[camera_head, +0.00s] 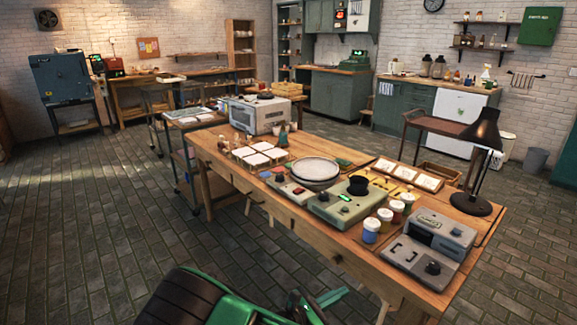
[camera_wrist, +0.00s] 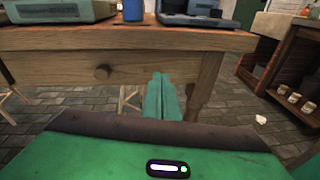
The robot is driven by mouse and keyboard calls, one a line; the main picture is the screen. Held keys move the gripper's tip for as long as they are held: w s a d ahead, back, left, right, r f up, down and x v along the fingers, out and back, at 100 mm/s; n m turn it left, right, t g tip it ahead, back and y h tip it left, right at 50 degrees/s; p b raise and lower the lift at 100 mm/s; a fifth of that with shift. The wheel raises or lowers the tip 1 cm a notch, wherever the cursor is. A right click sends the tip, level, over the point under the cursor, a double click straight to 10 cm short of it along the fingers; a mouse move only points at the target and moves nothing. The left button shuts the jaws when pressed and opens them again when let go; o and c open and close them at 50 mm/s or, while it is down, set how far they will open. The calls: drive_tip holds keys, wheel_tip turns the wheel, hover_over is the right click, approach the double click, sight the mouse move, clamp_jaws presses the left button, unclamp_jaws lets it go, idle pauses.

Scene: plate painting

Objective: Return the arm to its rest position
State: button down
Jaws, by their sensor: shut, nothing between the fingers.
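My gripper (camera_wrist: 160,80) shows in the wrist view as two green fingers pressed together, empty, in front of the wooden worktable (camera_wrist: 50,65) and below its top edge. In the head view my green arm is folded low at the bottom, and its green end (camera_head: 330,297) lies short of the near side of the worktable (camera_head: 335,252). A clear gap of floor shows between the arm and the table there. My gripper touches nothing that I can see.
On the worktable stand a plate on a turntable (camera_head: 316,170), paint jars (camera_head: 371,230), a grey device (camera_head: 428,245) and a black lamp (camera_head: 472,203). A wheeled cart (camera_head: 188,150) stands at the table's far left end. The tiled floor (camera_head: 80,240) at left is clear.

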drive_tip(key=s+d+r+m+g+y, duration=0.3)
drive_tip(key=d+r+m+g+y, duration=0.5)
drive_tip(key=m, duration=0.5)
drive_tip(key=s+d+r+m+t+y, duration=0.25)
drive_tip(key=s+r+m, duration=0.25)
drive_tip(key=r, duration=0.6)
drive_tip(key=s+d+r+m+t+y, duration=0.1)
drive_tip(key=s+d+r+m+y, duration=0.3)
drive_tip(key=r, duration=0.6)
drive_tip(key=s+d+f+m+g, duration=0.1)
drive_tip(key=s+d+m, duration=0.3)
drive_tip(key=s, duration=0.5)
drive_tip(key=s+d+f+m+g, duration=0.1)
drive_tip(key=s+d+m+g, duration=0.2)
drive_tip(key=s+d, duration=0.3)
drive_tip(key=s, duration=0.3)
drive_tip(key=shift+m, duration=0.4)
drive_tip(key=shift+d+g+h, duration=0.1)
drive_tip(key=shift+g+h, duration=0.15)
